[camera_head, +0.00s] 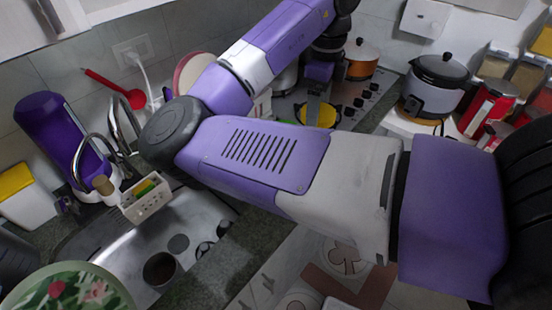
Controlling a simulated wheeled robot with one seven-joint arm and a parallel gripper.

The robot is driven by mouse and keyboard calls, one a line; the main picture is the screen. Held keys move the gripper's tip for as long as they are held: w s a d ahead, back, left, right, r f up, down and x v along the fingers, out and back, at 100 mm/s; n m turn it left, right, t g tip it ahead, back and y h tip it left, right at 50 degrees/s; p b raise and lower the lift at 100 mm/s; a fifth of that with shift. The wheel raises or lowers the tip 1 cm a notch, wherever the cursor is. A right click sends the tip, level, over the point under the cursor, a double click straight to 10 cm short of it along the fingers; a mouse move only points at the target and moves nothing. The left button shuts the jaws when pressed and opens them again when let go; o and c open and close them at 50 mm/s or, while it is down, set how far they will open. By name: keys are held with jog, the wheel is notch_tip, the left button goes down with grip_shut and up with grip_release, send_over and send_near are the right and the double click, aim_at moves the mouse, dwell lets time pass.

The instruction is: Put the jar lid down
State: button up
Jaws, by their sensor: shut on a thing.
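My gripper (315,102) is in the upper middle of the head view, over the counter near the stove. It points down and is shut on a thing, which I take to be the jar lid. The fingers and the arm hide most of that thing, so its outline is unclear. A round yellow object with a dark edge (326,116) shows right at the fingertips. I cannot tell whether it is in the grip or rests on the stove behind.
The stove (362,98) with black knobs lies around the gripper. An orange pot (361,66) stands behind it. To the right are a rice cooker (436,85) and spice dispensers (527,72). The sink (125,250) is at left. My arm covers the middle.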

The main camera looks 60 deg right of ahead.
notch_tip(320, 180, down, 20)
jog(key=shift+r+p, duration=0.2)
jog(key=shift+p, duration=0.4)
jog(key=shift+f, duration=0.2)
jog(key=o, duration=1.3)
jog(key=shift+c, duration=0.2)
